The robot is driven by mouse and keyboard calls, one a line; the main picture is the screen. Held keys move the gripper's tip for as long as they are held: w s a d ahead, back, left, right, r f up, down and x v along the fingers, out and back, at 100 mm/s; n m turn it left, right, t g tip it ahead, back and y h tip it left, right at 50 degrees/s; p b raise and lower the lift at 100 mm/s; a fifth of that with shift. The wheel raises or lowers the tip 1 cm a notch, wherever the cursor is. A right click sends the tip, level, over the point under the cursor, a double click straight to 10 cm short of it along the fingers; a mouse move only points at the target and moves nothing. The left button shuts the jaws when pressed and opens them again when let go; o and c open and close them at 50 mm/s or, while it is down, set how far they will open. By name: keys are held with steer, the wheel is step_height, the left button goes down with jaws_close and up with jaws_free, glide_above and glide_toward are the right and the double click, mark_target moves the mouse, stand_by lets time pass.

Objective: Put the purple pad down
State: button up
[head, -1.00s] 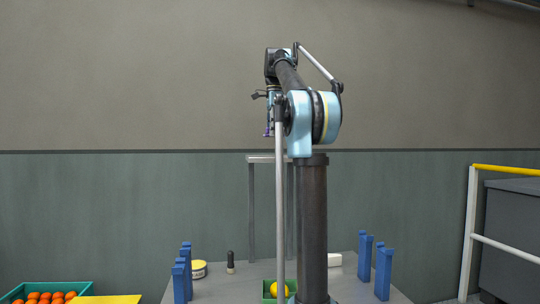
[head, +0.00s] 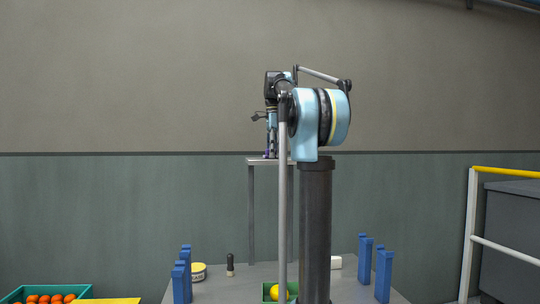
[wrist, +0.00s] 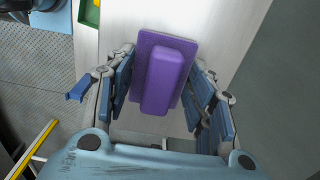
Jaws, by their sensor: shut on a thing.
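The purple pad (wrist: 165,78) shows in the wrist view as a flat plate with a raised block along its middle. My gripper (wrist: 163,92) is shut on it, with blue fingers at both sides. A pale flat surface (wrist: 130,18) lies below the pad; I cannot tell whether they touch. In the head view my gripper (head: 270,148) points down at the top of a tall grey stand (head: 252,161), and the pad is too small to make out clearly.
A green-edged container (wrist: 90,12) shows at the top left of the wrist view. In the head view, blue posts (head: 383,276), a yellow fruit in a green tray (head: 267,291), a dark bottle (head: 230,264) and a round yellow tin (head: 198,271) stand on the lower table.

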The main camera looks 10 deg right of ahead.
steer(key=shift+s+f, duration=0.1)
steer(key=shift+f, duration=0.15)
steer(key=shift+s+f, duration=0.1)
steer(key=shift+f, duration=0.1)
steer(key=shift+c, duration=0.5)
steer(key=o, duration=1.2)
steer(key=shift+s, duration=0.1)
steer(key=shift+c, duration=0.2)
steer(key=shift+o, duration=0.7)
steer(key=shift+w+f, duration=0.3)
steer(key=shift+w, duration=0.1)
steer(key=shift+s+r, duration=0.1)
steer(key=shift+r, duration=0.05)
step_height(320, 180, up, 13)
steer(key=shift+r, duration=0.1)
